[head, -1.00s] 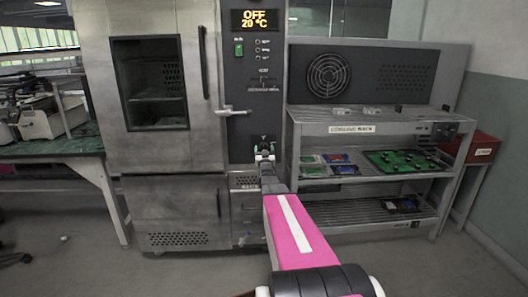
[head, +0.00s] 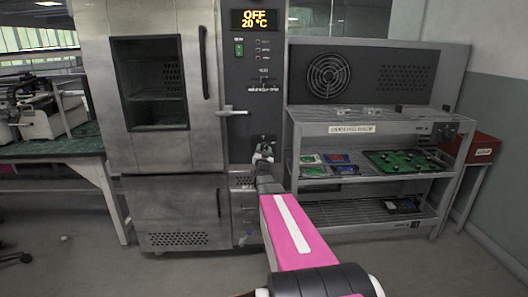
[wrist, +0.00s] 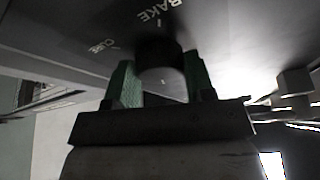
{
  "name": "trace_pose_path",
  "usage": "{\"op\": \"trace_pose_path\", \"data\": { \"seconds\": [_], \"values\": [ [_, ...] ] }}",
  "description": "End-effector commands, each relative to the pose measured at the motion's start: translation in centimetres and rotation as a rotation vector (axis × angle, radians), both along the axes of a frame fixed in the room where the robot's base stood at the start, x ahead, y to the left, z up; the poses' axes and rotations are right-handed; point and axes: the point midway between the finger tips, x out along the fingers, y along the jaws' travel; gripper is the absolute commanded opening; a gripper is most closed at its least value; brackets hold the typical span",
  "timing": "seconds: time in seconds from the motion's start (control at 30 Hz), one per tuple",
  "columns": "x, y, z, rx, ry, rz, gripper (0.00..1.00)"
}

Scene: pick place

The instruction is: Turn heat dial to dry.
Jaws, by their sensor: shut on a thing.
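The heat dial (wrist: 158,52) is a dark round knob on the oven's black panel, in the wrist view. My gripper (wrist: 160,82) has its two green fingers on either side of the dial, shut on it. A white "BAKE" label (wrist: 160,12) with a tick shows just above the dial. Another short label (wrist: 102,46) to the left is too blurred to read surely. In the head view my gripper (head: 263,148) is at the lower part of the panel and hides the dial. The display (head: 254,19) reads OFF, 20 °C.
The steel oven (head: 90,60) has a closed windowed door, and a lever handle (head: 230,112) sticks out above my gripper. A cooling rack (head: 365,129) with circuit boards stands to the right. A bench (head: 60,150) with equipment is at the left. The floor in front is clear.

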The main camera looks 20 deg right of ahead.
Motion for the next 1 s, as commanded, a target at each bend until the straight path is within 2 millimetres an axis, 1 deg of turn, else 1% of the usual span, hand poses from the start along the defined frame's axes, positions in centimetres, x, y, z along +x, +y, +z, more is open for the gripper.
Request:
{"op": "trace_pose_path", "data": {
  "seconds": [0.6, 0.8, 1.0],
  "values": [
    [0.05, 0.38, 0.21, 0.557, -0.158, 0.002, 0.26],
    [0.06, 0.42, 0.23, 0.696, -0.197, 0.001, 0.26],
    [0.06, 0.41, 0.31, 0.788, -0.224, 0.001, 0.26]
  ]
}}
